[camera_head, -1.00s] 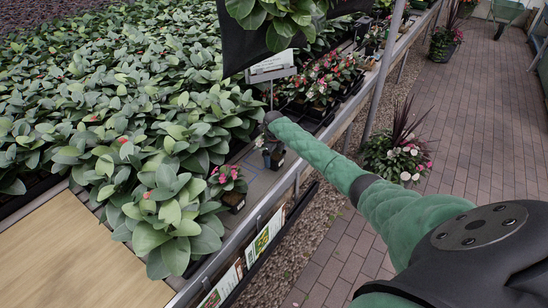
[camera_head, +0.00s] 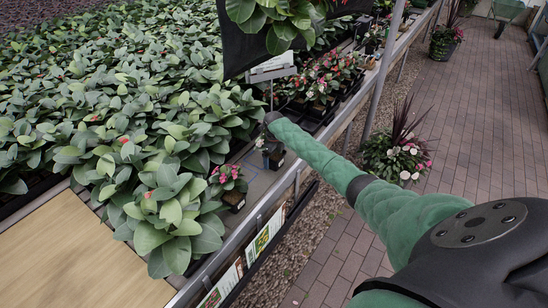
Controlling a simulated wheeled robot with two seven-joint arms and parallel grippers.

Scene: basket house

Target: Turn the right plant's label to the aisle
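A small plant with pink-red flowers in a dark pot (camera_head: 234,199) stands on the grey bench ledge. Right of it, a second small dark pot (camera_head: 277,160) stands on the ledge, mostly hidden by my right arm's end. My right gripper (camera_head: 265,146) is at this second pot, at the tip of the green-sleeved arm. Its fingers are too small and dark to tell whether they are open or shut, or touching the pot. I cannot make out a label on either pot. My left gripper is out of view.
Dense leafy plants (camera_head: 120,120) fill the bench at left. A wooden board (camera_head: 80,255) lies at lower left. Printed cards (camera_head: 264,234) hang along the metal rail. A white sign (camera_head: 272,66) stands behind. The brick aisle (camera_head: 460,130) is right, with flowering planters (camera_head: 397,160).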

